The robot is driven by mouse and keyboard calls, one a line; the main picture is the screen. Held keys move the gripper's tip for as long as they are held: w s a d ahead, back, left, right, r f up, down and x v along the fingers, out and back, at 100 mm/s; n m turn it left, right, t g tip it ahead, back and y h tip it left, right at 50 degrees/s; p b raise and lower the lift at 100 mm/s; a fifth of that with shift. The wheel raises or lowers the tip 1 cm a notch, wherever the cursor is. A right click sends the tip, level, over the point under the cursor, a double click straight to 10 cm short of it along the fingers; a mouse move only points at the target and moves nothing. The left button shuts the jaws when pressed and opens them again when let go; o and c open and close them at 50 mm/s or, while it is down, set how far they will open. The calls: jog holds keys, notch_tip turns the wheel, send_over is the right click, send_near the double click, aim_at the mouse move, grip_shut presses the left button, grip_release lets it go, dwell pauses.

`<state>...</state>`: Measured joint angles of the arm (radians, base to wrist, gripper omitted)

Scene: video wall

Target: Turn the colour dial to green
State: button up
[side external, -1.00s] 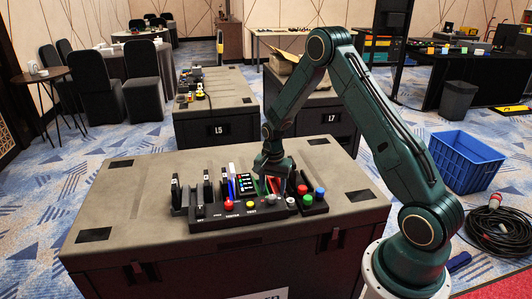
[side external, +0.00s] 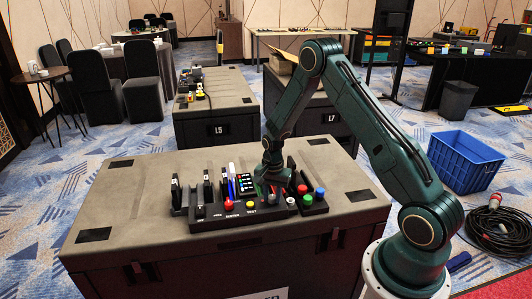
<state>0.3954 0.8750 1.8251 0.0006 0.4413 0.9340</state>
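The control panel (side external: 225,222), a dark board with levers, sliders and coloured buttons, lies on the top of a large case. My gripper (side external: 272,190) is low over the right part of the panel, pointing down. Its fingers are small and dark here, so I cannot tell whether they are open or shut, or whether they touch anything. The colour dial cannot be made out; a light round knob (side external: 290,201) shows at the panel's right end, just right of my gripper. Red (side external: 302,189), green (side external: 308,199) and blue (side external: 319,193) round pieces stand beside it.
The case top (side external: 120,205) is clear left of the panel. Upright levers (side external: 176,190) stand at the panel's left, and a blue and white slider pair (side external: 231,182) rises near the middle. A blue crate (side external: 466,160) and coiled cable (side external: 500,230) are on the floor at right.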

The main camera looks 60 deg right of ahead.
jog(key=shift+n, duration=0.4)
jog(key=n, duration=0.3)
jog(key=shift+n, duration=2)
jog(key=o, duration=1)
jog(key=shift+c, duration=0.2)
